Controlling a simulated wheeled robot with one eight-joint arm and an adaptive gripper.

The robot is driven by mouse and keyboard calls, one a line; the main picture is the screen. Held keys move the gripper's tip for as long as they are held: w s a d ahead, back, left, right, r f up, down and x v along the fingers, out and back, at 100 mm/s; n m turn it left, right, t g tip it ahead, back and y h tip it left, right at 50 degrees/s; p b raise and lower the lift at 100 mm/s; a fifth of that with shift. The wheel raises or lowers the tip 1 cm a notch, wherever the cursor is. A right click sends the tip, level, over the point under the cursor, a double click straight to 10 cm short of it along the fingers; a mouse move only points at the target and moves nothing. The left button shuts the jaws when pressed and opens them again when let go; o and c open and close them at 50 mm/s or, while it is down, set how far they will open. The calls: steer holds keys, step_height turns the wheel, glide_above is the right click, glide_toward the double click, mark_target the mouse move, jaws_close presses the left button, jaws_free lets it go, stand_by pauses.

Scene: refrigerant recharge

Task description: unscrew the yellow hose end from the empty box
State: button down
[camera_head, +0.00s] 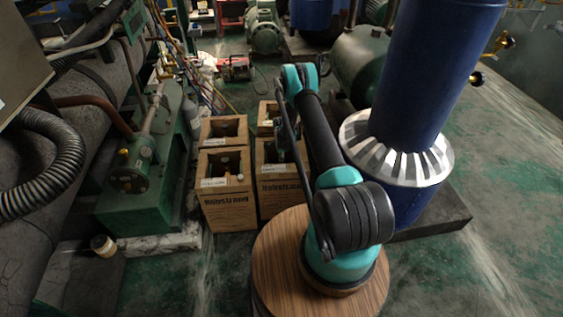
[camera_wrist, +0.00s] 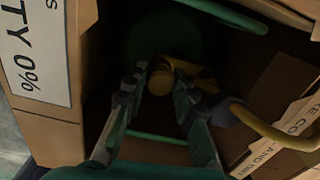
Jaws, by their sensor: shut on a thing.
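My gripper (camera_wrist: 160,82) reaches down into an open cardboard box (camera_wrist: 85,30) in the wrist view. The box's white label (camera_wrist: 38,48) ends in "TY 0%". The fingers are shut on the yellow hose end (camera_wrist: 162,77), deep in the dark box. A yellow hose (camera_wrist: 265,125) bends out over the right side of the box. The threads and the fitting under the hose end are too dark to make out.
A second box (camera_head: 226,200) stands just left, with further boxes (camera_head: 223,128) behind. A large blue cylinder (camera_head: 425,80) stands right of my arm. Green machinery (camera_head: 140,195) and a ribbed hose (camera_head: 50,180) are at the left. The floor at lower right is clear.

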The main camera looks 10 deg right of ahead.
steer(key=shift+n, duration=1.8)
steer(key=n, duration=0.3)
steer(key=shift+n, duration=0.3)
steer(key=n, duration=0.3)
steer(key=shift+n, duration=0.3)
